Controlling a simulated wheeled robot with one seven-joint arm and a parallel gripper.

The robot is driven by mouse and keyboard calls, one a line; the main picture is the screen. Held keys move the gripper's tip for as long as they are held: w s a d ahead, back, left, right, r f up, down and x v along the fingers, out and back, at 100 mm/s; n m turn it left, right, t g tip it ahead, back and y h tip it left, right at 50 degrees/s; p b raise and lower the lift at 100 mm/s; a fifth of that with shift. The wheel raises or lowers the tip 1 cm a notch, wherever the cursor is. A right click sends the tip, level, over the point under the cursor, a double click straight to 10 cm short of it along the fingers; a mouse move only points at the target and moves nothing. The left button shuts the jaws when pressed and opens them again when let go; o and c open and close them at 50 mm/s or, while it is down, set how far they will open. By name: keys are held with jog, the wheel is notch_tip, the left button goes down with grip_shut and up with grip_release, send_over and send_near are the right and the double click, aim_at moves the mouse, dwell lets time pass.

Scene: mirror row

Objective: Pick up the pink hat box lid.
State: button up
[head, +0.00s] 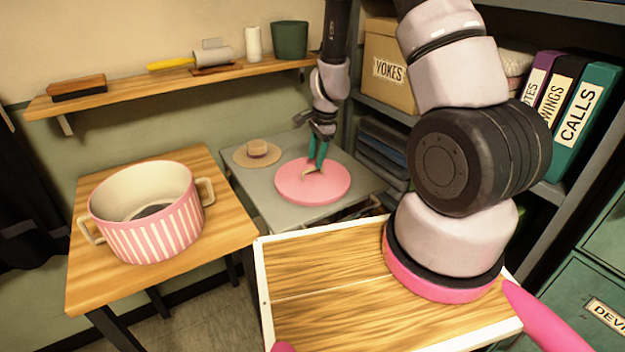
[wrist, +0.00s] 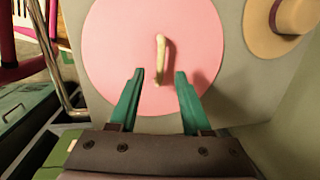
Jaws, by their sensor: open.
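The pink hat box lid (head: 313,188) is a flat round disc lying on a grey table. A cream curved handle (wrist: 161,60) rises from its middle. My gripper (head: 317,164) has green fingers and hangs over the lid, close to the handle. In the wrist view, my gripper (wrist: 159,76) is open and empty, with its fingers apart on either side of the handle's line. I cannot tell whether the fingertips touch the lid. The pink-and-white striped hat box (head: 150,220) stands open on a wooden table at the left, with something dark inside.
A straw hat (head: 257,152) lies on the grey table (head: 251,185), beside the lid. A wall shelf (head: 135,92) above holds a brush, a roller and a green pot. Shelving with a YOKES box (head: 388,75) and binders stands at the right.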

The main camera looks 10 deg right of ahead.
aim_at(313, 166)
jog(key=shift+w+a+f, duration=0.1)
jog(key=shift+a+f, duration=0.1)
jog(key=shift+f, duration=0.8)
jog(key=shift+w+a+f, duration=0.1)
jog(key=shift+a+f, duration=0.1)
jog(key=shift+f, duration=0.75)
grip_shut()
